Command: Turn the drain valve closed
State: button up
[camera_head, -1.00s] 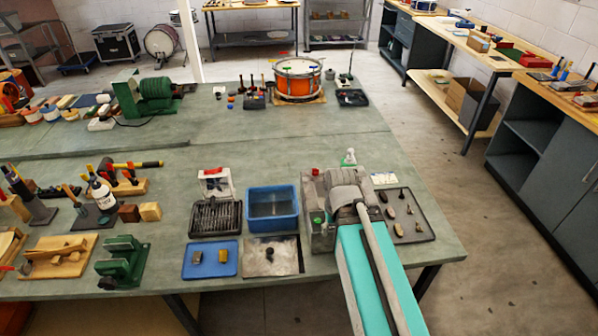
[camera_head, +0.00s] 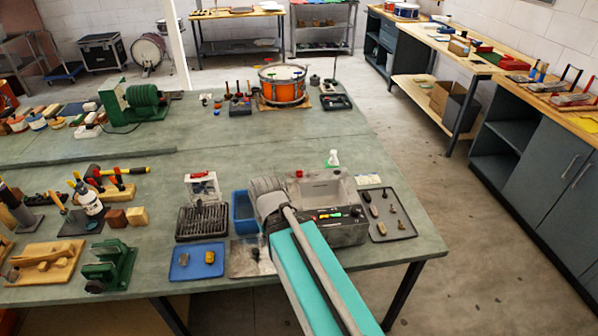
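A grey basin unit (camera_head: 343,233) stands near the bench's front right corner, with an open basin on top. Small red, green and yellow parts and dark knobs show along its front, too small to tell which is the drain valve. A red piece (camera_head: 299,173) sits at its back rim. My teal and grey arm reaches up from the bottom and its grey wrist end is just left of the basin unit, over the right part of a blue bin (camera_head: 241,223). My gripper's fingers are hidden behind the wrist.
Left of the arm are a black rack (camera_head: 202,222), a blue tray (camera_head: 183,270) with two small blocks, and a metal plate (camera_head: 241,265) partly covered by the arm. A dark tray (camera_head: 402,224) of small parts lies right of the basin unit. A spray bottle (camera_head: 333,158) stands behind it.

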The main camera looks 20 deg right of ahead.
jog(key=shift+a, duration=0.25)
jog(key=shift+o, duration=0.9)
jog(key=shift+w, duration=0.1)
notch_tip(320, 180, up, 12)
jog(key=m+p, duration=1.2)
jog(key=m, duration=0.2)
send_over(300, 171)
jog(key=shift+s+d+r+t, duration=0.1)
jog(key=shift+s+t, duration=0.2)
jog(key=shift+s, duration=0.1)
jog(key=shift+f, duration=0.2)
jog(key=f+b, duration=1.3)
jog(key=shift+w+f+b, duration=0.2)
jog(key=shift+w+b, duration=0.1)
jog(key=shift+w, duration=0.1)
